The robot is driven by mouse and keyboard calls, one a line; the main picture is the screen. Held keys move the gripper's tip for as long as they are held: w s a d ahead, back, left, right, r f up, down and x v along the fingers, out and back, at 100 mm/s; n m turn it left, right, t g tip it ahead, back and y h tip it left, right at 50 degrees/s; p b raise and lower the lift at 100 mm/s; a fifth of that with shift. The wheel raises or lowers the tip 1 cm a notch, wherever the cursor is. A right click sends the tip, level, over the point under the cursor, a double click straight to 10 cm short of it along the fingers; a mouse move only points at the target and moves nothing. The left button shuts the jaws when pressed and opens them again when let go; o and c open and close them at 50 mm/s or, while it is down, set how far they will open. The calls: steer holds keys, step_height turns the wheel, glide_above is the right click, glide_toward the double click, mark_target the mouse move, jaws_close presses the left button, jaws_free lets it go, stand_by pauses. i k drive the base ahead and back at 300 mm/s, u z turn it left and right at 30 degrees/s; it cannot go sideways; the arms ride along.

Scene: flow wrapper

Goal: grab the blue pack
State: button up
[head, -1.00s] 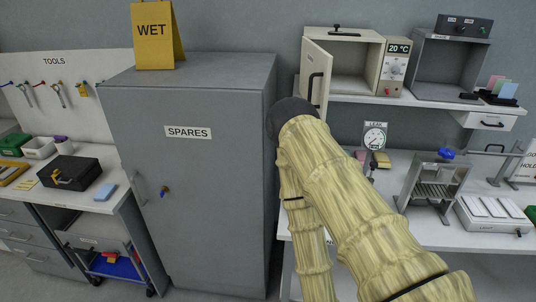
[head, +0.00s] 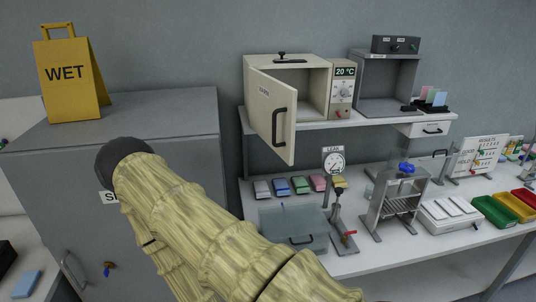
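A small blue pack (head: 281,187) lies on the white bench in the head view. It sits in a row between a pale grey pack (head: 262,189) and a green pack (head: 300,185), with a pink pack (head: 318,182) and a yellow pack (head: 339,181) further right. My arm crosses the lower left of the view in a pale yellow, ribbed cover, in front of the grey cabinet. My gripper does not show, so I cannot see its fingers or whether it holds anything.
A clear-lidded grey box (head: 294,228) lies in front of the packs. A leak gauge stand (head: 334,165) and a metal frame (head: 395,203) stand to the right. The open oven door (head: 271,117) hangs above the bench's left part. A grey cabinet (head: 190,120) stands left.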

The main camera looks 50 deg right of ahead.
mark_target(281, 188)
steer(key=z, duration=1.1)
steer(key=i, duration=0.6)
steer(key=z, duration=0.35)
